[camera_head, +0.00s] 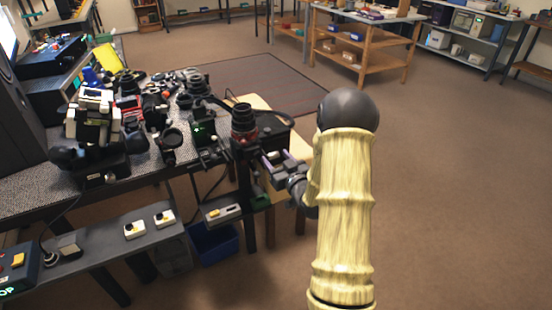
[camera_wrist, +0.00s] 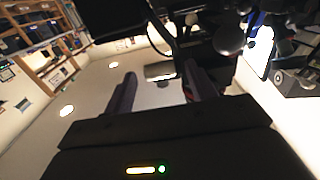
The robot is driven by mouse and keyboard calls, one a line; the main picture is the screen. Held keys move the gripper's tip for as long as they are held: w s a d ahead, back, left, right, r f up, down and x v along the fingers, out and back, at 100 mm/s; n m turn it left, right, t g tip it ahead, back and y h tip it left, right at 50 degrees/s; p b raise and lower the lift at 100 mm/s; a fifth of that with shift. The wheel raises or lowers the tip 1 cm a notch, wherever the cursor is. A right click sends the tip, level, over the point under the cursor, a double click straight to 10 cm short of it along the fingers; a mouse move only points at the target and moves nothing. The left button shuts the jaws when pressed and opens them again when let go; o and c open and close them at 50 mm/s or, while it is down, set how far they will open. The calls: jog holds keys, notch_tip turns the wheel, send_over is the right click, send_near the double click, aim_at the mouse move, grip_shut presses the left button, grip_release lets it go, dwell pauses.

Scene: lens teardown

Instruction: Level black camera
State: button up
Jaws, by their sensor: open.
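A black camera (camera_head: 243,141) with a ribbed lens and a red band is at the right end of the cluttered bench, its lens pointing up. My gripper (camera_head: 268,158) is just right of and below it, close to its side; I cannot tell if they touch. In the wrist view my gripper (camera_wrist: 163,84) shows two dark fingers spread apart. A small grey cylindrical part (camera_wrist: 160,71) shows between them or beyond them, and dark shapes fill the top; which of these belong to the camera is unclear.
Several cameras and lens parts crowd the bench (camera_head: 150,168) left of the black camera. A lower shelf (camera_head: 105,252) holds small white boxes (camera_head: 164,218). A blue bin (camera_head: 214,243) stands beneath. The floor at right is clear.

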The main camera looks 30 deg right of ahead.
jog(key=shift+w, duration=0.55)
jog(key=shift+c, duration=0.5)
jog(key=c, duration=1.1)
jog(key=shift+d, duration=0.1)
jog(key=shift+r, duration=0.1)
